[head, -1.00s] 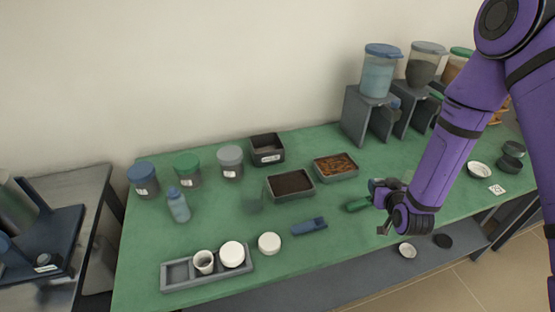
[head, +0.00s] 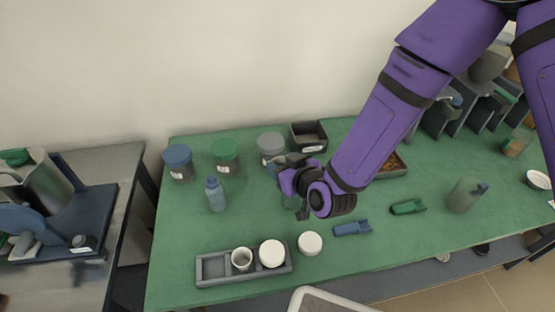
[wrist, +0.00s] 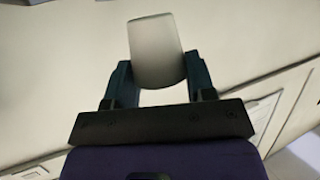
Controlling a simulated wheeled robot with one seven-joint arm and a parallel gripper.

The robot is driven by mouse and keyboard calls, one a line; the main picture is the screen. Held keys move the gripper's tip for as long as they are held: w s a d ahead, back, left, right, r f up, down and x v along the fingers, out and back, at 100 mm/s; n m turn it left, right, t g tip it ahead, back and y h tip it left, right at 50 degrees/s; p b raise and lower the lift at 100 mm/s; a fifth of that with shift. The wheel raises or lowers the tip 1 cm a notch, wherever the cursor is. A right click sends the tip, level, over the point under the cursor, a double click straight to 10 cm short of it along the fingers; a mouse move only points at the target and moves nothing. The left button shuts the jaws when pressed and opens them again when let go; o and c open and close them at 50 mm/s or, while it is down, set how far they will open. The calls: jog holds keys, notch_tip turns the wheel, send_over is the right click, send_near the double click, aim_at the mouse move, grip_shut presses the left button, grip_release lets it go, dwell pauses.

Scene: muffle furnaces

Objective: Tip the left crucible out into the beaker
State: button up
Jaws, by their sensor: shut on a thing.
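My gripper (wrist: 158,68) is shut on a pale, tapered crucible (wrist: 152,35), which stands between the fingers in the wrist view. In the head view my gripper (head: 274,168) is above the back middle of the green table; the crucible is hard to make out there. The grey tray (head: 213,268) at the front has an empty left slot, an open white crucible (head: 242,259) in the middle and a white-topped one (head: 272,254) at the right.
A white lid (head: 310,243) lies right of the tray. A blue bottle (head: 215,195) and lidded jars (head: 225,155) stand left of my gripper. A black bin (head: 308,136) is behind it. Blue (head: 352,228) and green (head: 407,207) tools lie to the right.

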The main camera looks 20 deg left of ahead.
jog(key=shift+s+a+f, duration=0.1)
jog(key=shift+s+a, duration=0.05)
jog(key=shift+a, duration=0.1)
jog(key=shift+f, duration=1.8)
jog(key=shift+d, duration=0.1)
jog(key=shift+m, duration=0.4)
jog(key=shift+g, duration=0.3)
jog(key=shift+d+r+m, duration=0.1)
jog(key=shift+d+m, duration=0.05)
jog(key=shift+m, duration=0.25)
jog(key=shift+y, duration=0.4)
jog(key=shift+m, duration=0.4)
jog(key=shift+g, duration=0.4)
